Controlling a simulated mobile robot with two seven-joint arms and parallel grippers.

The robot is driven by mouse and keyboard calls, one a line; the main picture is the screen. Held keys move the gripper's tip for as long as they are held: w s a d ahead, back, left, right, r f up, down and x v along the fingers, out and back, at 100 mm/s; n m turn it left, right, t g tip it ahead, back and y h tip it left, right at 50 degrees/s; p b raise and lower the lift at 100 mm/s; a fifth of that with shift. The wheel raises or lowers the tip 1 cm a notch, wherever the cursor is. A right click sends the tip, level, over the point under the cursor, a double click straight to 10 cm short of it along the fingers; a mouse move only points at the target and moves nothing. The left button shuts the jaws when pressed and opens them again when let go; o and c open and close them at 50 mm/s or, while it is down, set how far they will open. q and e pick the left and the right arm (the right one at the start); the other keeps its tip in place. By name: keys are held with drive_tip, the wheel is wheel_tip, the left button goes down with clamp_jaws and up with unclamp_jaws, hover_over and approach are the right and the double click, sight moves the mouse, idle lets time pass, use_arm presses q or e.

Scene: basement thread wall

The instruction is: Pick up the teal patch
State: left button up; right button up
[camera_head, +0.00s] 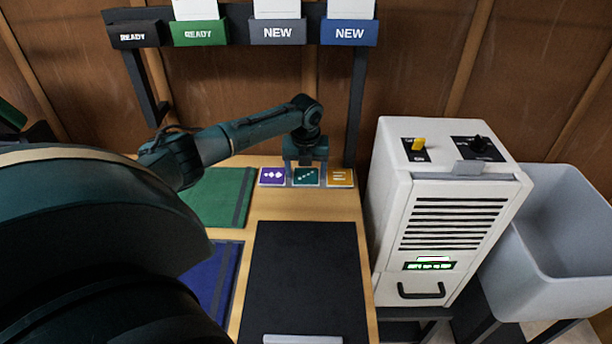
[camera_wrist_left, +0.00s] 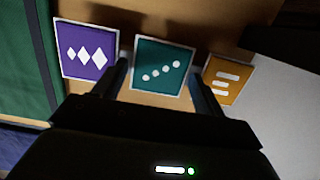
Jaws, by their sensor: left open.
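The teal patch (camera_head: 307,177) with white dots lies at the back of the wooden table, between a purple patch (camera_head: 272,176) and a yellow patch (camera_head: 340,177). My left gripper (camera_head: 306,166) is above it, pointing down. In the left wrist view the teal patch (camera_wrist_left: 162,67) sits between the two open fingers (camera_wrist_left: 160,75), one on each side. The purple patch (camera_wrist_left: 86,50) is left of the left finger and the yellow patch (camera_wrist_left: 228,79) is right of the right finger. I cannot tell whether the fingers touch the teal patch. My right gripper is not in view.
A green folder (camera_head: 214,197) and a blue one (camera_head: 216,275) lie on the table's left. A black mat (camera_head: 306,280) covers the front. A white machine (camera_head: 440,215) and a grey bin (camera_head: 560,230) stand right. Labelled holders (camera_head: 277,32) hang on a rail above.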

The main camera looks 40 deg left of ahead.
use_arm(q)
drive_tip(key=c, duration=0.7)
drive_tip(key=shift+r, duration=0.15)
